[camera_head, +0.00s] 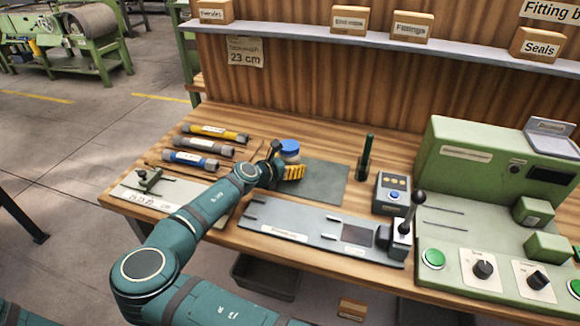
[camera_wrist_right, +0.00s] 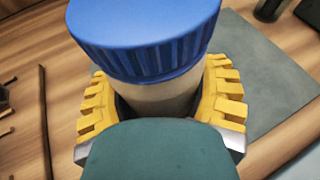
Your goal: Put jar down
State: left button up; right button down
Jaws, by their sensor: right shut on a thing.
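The jar has a ribbed blue lid and a pale body. In the head view its lid (camera_head: 289,147) shows just beyond my right gripper (camera_head: 288,168), at the left edge of the dark grey-green mat. In the right wrist view the jar (camera_wrist_right: 150,97) stands between the yellow toothed fingers of my right gripper (camera_wrist_right: 160,105), which are shut on its body. The jar's lower part is hidden by the gripper, so I cannot tell whether its base touches the surface. My left gripper is not in view.
The mat (camera_head: 318,182) has clear room right of the jar. A dark green upright post (camera_head: 366,157) stands beyond it. Several coloured cylinders (camera_head: 215,132) lie at left. A lever fixture (camera_head: 330,228) is in front, and a green machine (camera_head: 490,160) stands at right.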

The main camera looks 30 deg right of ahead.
dwell(0.3)
grip_release()
jog(key=shift+a+r, duration=0.1)
jog(key=shift+r, duration=0.05)
jog(key=p+v, duration=0.2)
jog(key=v, duration=0.9)
jog(key=shift+s+a, duration=0.2)
jog(key=shift+a, duration=0.15)
